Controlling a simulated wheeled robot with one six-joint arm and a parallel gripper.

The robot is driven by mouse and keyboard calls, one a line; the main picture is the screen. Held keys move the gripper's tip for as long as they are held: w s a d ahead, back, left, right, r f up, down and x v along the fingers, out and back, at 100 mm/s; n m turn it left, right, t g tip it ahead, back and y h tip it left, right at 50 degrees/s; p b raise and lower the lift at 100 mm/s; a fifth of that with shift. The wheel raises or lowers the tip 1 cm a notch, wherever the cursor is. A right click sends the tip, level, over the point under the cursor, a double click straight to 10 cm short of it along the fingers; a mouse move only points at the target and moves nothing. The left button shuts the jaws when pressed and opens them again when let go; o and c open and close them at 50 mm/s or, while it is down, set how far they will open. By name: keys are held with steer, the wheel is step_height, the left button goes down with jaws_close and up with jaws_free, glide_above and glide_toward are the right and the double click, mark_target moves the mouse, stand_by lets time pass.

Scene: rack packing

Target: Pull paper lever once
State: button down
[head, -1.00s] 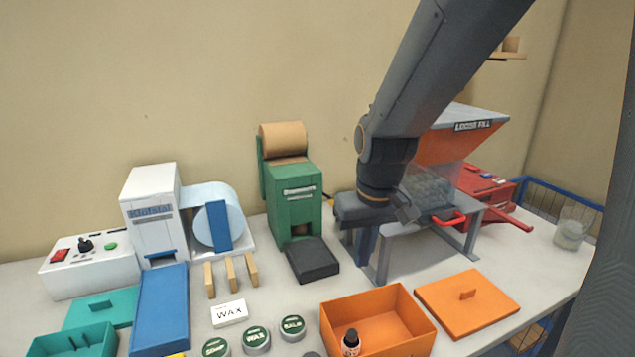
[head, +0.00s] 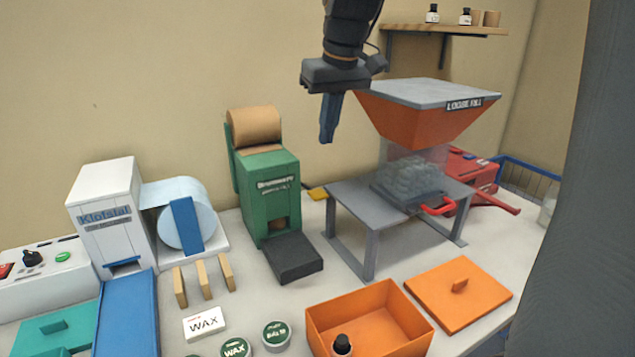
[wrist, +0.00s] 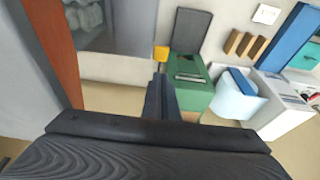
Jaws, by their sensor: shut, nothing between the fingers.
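The green paper dispenser (head: 270,195) stands at the back of the table with a brown paper roll (head: 253,126) on top. A yellow lever (head: 318,192) sticks out low on its right side; it also shows in the wrist view (wrist: 161,53), beside the green body. My gripper (head: 327,138) hangs above and to the right of the dispenser, fingers pointing down, shut and empty. In the wrist view the closed fingers (wrist: 160,78) appear just below the yellow lever in the picture, apart from it in the head view.
A grey stand (head: 355,205) with an orange loose-fill hopper (head: 410,120) and a red handle stands close on the right. A dark tray (head: 293,258) lies in front of the dispenser. An orange box (head: 320,322) and its lid (head: 480,300) lie in front. A shelf (head: 450,31) is above.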

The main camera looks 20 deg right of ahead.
mark_target(319, 194)
steer(key=p+x, duration=0.1)
steer(key=x, duration=0.3)
steer(key=s+p+x, duration=0.1)
steer(key=x, duration=0.4)
steer(key=p+x, duration=0.1)
steer(key=x, duration=0.3)
steer(key=shift+s+d+f+p, duration=0.1)
steer(key=shift+f+p, duration=0.25)
steer(key=shift+f, duration=0.25)
